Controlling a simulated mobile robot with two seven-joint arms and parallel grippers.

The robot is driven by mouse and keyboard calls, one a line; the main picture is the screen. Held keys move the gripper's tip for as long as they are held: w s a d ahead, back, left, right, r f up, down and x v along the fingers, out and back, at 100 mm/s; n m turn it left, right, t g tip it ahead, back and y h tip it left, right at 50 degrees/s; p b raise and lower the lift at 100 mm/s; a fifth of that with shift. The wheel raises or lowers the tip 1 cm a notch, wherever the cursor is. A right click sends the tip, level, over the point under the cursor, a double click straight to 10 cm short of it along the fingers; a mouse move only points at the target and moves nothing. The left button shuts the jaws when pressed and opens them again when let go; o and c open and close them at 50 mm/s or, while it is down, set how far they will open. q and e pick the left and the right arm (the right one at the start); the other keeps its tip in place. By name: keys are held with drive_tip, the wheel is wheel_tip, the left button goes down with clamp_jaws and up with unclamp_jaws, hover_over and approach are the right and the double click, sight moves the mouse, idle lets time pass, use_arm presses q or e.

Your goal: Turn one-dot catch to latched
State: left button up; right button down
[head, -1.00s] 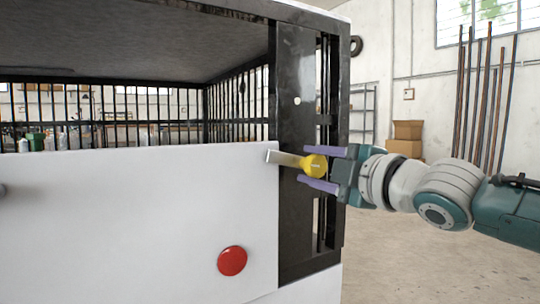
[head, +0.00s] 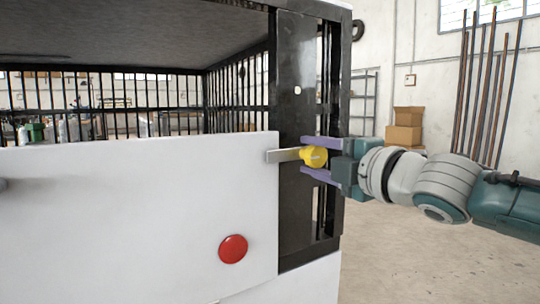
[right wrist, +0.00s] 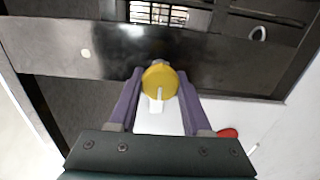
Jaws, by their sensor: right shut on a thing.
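The catch has a round yellow knob (head: 314,157) with a flat metal tongue (head: 284,155), mounted on the dark post (head: 296,215). A single white dot (head: 297,90) is on the post above it. The tongue points left, nearly level, and its end overlaps the right edge of the white panel (head: 130,210). My right gripper (head: 303,155) is shut on the yellow knob, one purple finger above and one below. In the right wrist view the knob (right wrist: 160,80) sits between both fingers, with the tongue running toward the white panel. My left gripper is not in view.
A red round knob (head: 233,249) is on the panel's lower right. Dark bars (head: 240,95) line the cage behind the panel. Cardboard boxes (head: 405,127) and leaning rods (head: 480,95) stand by the far wall. Floor to the right of the cage is open.

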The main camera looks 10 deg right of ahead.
drive_tip(key=shift+c, duration=1.7)
unclamp_jaws()
drive_tip(key=shift+s, duration=0.1)
drive_tip(key=p+v, duration=0.2)
drive_tip(key=v, duration=0.7)
drive_tip(key=shift+s+d+p, duration=0.2)
drive_tip(key=shift+s+p, duration=0.15)
drive_tip(key=shift+p, duration=0.05)
drive_tip(key=shift+r, duration=0.1)
